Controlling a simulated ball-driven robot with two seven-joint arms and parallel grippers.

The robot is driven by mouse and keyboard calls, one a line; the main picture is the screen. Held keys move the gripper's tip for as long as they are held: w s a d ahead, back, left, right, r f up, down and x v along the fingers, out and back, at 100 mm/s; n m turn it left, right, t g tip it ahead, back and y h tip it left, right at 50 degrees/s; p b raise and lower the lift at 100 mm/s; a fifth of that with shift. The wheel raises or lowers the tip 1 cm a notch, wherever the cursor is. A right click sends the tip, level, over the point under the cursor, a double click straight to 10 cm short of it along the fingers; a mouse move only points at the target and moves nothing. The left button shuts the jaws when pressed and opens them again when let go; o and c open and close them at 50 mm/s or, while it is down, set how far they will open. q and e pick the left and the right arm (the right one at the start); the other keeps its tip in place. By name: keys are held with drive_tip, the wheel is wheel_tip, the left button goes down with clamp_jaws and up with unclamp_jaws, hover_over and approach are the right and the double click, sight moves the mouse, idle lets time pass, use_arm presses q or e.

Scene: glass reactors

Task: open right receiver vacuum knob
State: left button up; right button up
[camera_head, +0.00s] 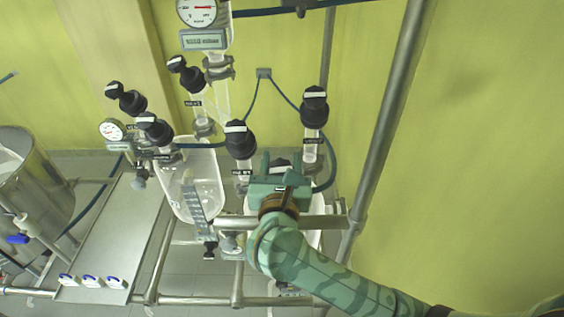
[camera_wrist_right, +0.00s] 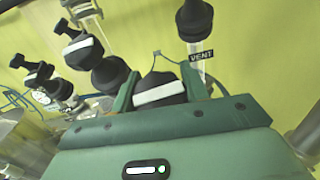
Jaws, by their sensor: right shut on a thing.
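A black knob (camera_wrist_right: 160,92) with a white bar across its top sits between the two green fingers of my right gripper (camera_wrist_right: 158,90) in the right wrist view. The fingers are shut on its sides. In the head view the knob (camera_head: 281,165) shows only in part between the fingertips of my right gripper (camera_head: 280,163). Its label is hidden, so I cannot read which knob it is. The white bar runs roughly crosswise, slightly tilted. A glass vessel below it is mostly hidden by my gripper and wrist. My left gripper is not in view.
A black knob with a VENT label (camera_wrist_right: 201,55) stands close behind, and another black knob (camera_head: 239,138) is just left. A glass receiver (camera_head: 196,183), a gauge (camera_head: 113,130) and more knobs stand further left. A metal post (camera_head: 388,110) rises at right.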

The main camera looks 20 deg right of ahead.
drive_tip(key=n+y, duration=0.2)
drive_tip(key=n+y+p, duration=0.1)
drive_tip(key=n+y, duration=0.1)
drive_tip(key=shift+a+n+t, duration=0.2)
drive_tip(key=shift+n+t, duration=0.2)
drive_tip(key=n+y, duration=0.1)
drive_tip(key=n+y+p, duration=0.1)
drive_tip(key=n+y, duration=0.1)
drive_tip(key=n+g+y+p, duration=0.1)
drive_tip(key=shift+a+r+n+y, duration=0.1)
drive_tip(key=shift+a+n+y, duration=0.2)
drive_tip(key=shift+y, duration=0.1)
drive_tip(key=n+g+y+p, duration=0.1)
drive_tip(key=n+y, duration=0.2)
drive_tip(key=shift+a+g, duration=0.15)
drive_tip(key=shift+g, duration=0.25)
drive_tip(key=shift+s+a+f+n+g+y+p, duration=0.1)
drive_tip(key=shift+f+n+g+y, duration=0.05)
drive_tip(key=shift+n+g+y, duration=0.7)
drive_tip(key=shift+s+a+f+n+g+y+p, duration=0.1)
drive_tip(key=shift+n+g+y, duration=0.4)
drive_tip(key=shift+n, duration=0.65)
drive_tip(key=shift+s+a+f+n+g+y+p, duration=0.15)
drive_tip(key=shift+n+g+y, duration=0.4)
drive_tip(key=shift+n+g, duration=0.35)
drive_tip(key=o, duration=1)
drive_tip(key=shift+w, duration=0.1)
